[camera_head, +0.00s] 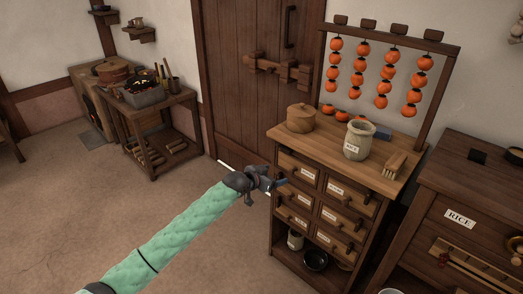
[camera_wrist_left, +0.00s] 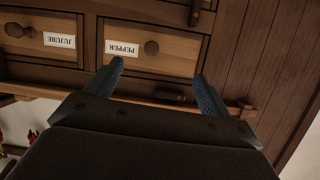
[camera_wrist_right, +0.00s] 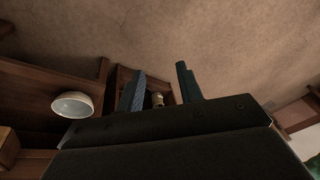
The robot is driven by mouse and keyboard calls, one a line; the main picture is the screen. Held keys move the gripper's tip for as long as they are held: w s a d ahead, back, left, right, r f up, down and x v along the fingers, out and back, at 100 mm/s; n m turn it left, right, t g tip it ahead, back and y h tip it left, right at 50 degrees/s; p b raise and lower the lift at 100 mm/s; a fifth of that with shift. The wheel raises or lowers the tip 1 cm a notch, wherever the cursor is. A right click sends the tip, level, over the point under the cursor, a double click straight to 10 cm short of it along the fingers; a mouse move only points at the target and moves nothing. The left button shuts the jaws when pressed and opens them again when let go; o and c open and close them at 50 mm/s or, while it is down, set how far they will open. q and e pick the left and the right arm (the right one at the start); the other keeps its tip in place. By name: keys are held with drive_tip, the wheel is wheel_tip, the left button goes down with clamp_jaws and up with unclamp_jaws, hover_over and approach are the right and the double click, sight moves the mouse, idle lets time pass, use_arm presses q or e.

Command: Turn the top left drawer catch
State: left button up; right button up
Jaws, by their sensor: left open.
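The top left drawer (camera_head: 297,165) of the wooden cabinet shows a white label in the head view. Contact cannot be told. My right gripper (camera_wrist_right: 160,72) is open, only in its wrist view.
The cabinet top (camera_head: 337,150) carries a lidded pot (camera_head: 301,118), a labelled jar (camera_head: 359,140) and a brush (camera_head: 395,165). Persimmons hang behind it. A RICE chest (camera_head: 447,190) stands at the right. The floor at left is free. A white bowl (camera_wrist_right: 72,104) shows in the right wrist view.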

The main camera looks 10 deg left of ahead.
sight(283, 150)
use_arm(q)
drive_tip(key=w+r+t, duration=0.1)
drive_tip(key=w, duration=0.1)
drive_tip(key=w+d+r+t+h+p, duration=0.1)
drive_tip(key=w+r, duration=0.1)
drive_tip(key=w, duration=0.1)
drive_tip(key=w+d+r+n+t+h, duration=0.1)
drive_tip(key=w, duration=0.2)
drive_tip(key=shift+w+r+t, duration=0.25)
drive_tip(key=shift+r+t, duration=0.05)
drive_tip(key=shift+r, duration=0.1)
drive_tip(key=shift+d, duration=0.1)
use_arm(e)
drive_tip(key=shift+d+r+h, duration=0.15)
drive_tip(key=shift+d+r, duration=0.05)
drive_tip(key=shift+r, duration=0.4)
drive_tip(key=shift+d+r+h, duration=0.15)
drive_tip(key=shift+d+r, duration=0.05)
drive_tip(key=shift+r, duration=0.35)
